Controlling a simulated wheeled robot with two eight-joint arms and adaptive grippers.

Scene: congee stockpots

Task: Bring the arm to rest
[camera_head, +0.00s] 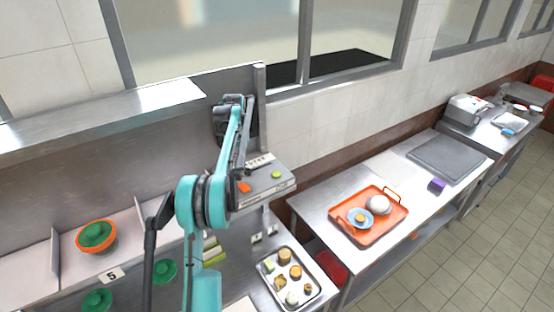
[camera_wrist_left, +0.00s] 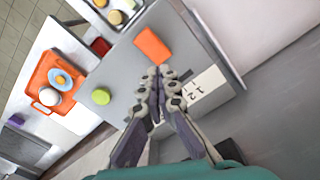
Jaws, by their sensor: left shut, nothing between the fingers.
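In the left wrist view, my left gripper (camera_wrist_left: 158,72) is shut and empty. In the head view the fingers are hard to make out. My right gripper is not in view.
A metal tray (camera_head: 267,268) of food pieces lies below the box. An orange tray (camera_head: 390,237) with a bowl and a pale round item is on the right counter. A tall metal panel (camera_head: 150,125) stands behind.

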